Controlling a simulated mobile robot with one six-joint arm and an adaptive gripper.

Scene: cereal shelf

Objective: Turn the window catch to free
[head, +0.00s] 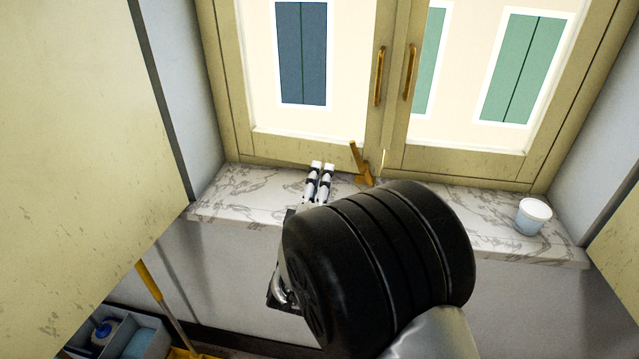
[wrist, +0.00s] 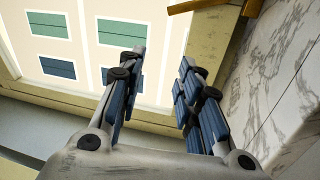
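The window catch (head: 361,165) is a brass-coloured lever at the foot of the window, where the two sashes meet. It stands tilted, its top leaning left. In the wrist view a brass-coloured piece, seemingly the catch (wrist: 205,4), is cut off by the top edge. My gripper (head: 322,165) is just left of the catch in the head view, low over the sill and apart from the catch. In the wrist view my gripper (wrist: 163,60) has its two fingers apart with nothing between them. My own wrist hides part of the sill.
Two brass handles (head: 379,77) (head: 410,72) stand on the sashes above. The marble sill (head: 240,190) is narrow; a white cup (head: 533,215) stands at its right end. A cabinet-like panel (head: 80,120) fills the left. A caddy (head: 120,335) and a yellow-handled pole (head: 150,281) are lower left.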

